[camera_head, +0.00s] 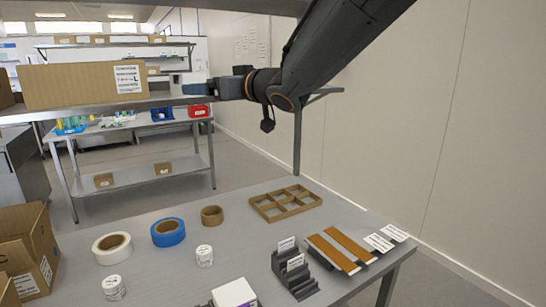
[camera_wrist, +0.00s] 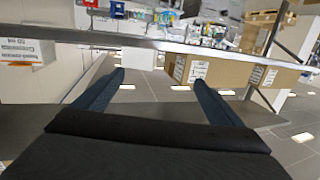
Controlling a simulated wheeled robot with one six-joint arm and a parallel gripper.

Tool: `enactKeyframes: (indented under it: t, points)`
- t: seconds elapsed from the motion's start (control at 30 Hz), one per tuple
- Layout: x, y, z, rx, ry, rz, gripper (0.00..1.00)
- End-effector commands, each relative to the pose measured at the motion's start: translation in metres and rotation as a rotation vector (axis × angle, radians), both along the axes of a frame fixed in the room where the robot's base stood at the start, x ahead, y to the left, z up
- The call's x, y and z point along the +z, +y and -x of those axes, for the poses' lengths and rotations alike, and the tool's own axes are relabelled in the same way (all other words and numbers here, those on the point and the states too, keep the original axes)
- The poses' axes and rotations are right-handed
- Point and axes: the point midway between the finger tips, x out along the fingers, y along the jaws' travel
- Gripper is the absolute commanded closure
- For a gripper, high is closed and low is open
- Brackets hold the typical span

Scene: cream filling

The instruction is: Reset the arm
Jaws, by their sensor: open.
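My arm (camera_head: 345,40) reaches in from the top right of the head view, dark grey, raised well above the table. My gripper (camera_head: 195,88) is at its left end, pointing left, near the right end of the metal shelf in the picture. In the wrist view my gripper (camera_wrist: 160,80) shows two dark blue fingers spread apart. Nothing is held between them. Part of the gripper overlaps the shelf in the head view, and I cannot tell the distance between them.
A cardboard box (camera_head: 85,86) stands on the metal shelf (camera_head: 150,101). The grey table (camera_head: 180,270) below holds tape rolls, such as a blue one (camera_head: 168,232), a wooden divided tray (camera_head: 285,203), a black stepped rack (camera_head: 292,272) and an open carton (camera_head: 28,250). A wall (camera_head: 400,150) is at right.

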Motion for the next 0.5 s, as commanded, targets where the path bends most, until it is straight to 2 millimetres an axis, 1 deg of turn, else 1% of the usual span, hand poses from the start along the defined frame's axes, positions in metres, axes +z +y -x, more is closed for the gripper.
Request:
enactKeyframes:
  t: [0.17,0.27,0.37,0.47,0.5]
  points:
    - [-0.03,-0.032,-0.011,-0.097,0.053,0.044,0.1]
    - [-0.053,-0.057,-0.016,-0.166,0.097,0.078,0.1]
    - [-0.082,-0.087,-0.019,-0.246,0.155,0.123,0.1]
    - [-0.12,-0.127,-0.016,-0.341,0.239,0.181,0.1]
    - [-0.139,-0.146,-0.012,-0.385,0.283,0.211,0.1]
